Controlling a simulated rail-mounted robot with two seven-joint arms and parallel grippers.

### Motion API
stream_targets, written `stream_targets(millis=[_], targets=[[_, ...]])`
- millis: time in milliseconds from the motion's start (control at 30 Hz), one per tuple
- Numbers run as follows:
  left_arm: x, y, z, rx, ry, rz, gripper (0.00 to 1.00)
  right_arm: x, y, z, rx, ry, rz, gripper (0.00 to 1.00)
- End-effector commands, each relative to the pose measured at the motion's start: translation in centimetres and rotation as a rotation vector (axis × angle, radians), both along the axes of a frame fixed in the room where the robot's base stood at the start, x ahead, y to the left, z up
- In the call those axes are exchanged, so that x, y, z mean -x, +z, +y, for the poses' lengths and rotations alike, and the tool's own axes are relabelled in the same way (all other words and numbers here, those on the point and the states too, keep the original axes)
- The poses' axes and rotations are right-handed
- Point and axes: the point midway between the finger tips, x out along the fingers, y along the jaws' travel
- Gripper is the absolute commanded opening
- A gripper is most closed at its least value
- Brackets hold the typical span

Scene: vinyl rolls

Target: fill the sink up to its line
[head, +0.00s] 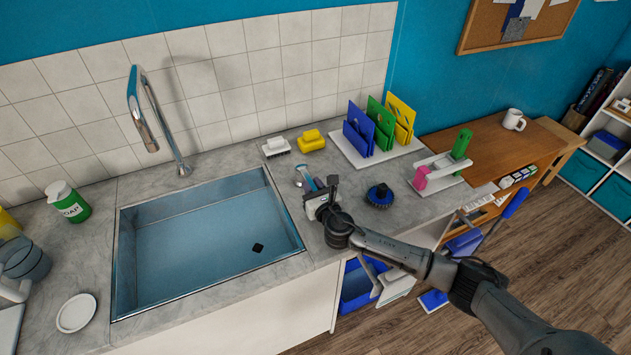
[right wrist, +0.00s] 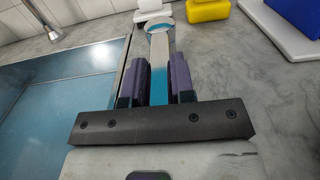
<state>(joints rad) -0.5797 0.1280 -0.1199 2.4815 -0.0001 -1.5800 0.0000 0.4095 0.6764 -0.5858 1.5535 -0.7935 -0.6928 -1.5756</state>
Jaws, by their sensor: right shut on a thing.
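The steel sink (head: 130,217) is set in the grey counter at the left of the head view. Its inside looks bluish; I cannot tell the water level or make out a line. A small dark diamond shape (head: 258,247) shows in it. The chrome tap (head: 140,108) arches over the back, with no stream visible. My right gripper (head: 320,194) is just right of the sink. Its purple fingers (right wrist: 157,82) are shut on a grey-and-teal handle (right wrist: 159,50), probably a lever, partly hidden by the gripper. My left gripper is out of view.
A rack (head: 350,150) of coloured boards stands behind. A soap bottle (head: 68,202) and white dish (head: 76,313) are left of the sink.

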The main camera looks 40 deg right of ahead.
Motion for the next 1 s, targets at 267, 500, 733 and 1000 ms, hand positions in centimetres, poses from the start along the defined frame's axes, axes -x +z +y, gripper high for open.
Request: stream_targets(millis=[267,500,733,1000], targets=[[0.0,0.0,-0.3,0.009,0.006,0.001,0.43,0.0,0.0,0.1,0.000,-0.010,-0.001,0.00],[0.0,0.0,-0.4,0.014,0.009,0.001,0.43,0.0,0.0,0.1,-0.001,-0.009,-0.001,0.43],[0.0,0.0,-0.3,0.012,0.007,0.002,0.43,0.0,0.0,0.1,-0.001,-0.009,-0.001,0.49],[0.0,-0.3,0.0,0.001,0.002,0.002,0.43,1.4,-0.1,0.5,0.000,-0.008,-0.001,0.49]])
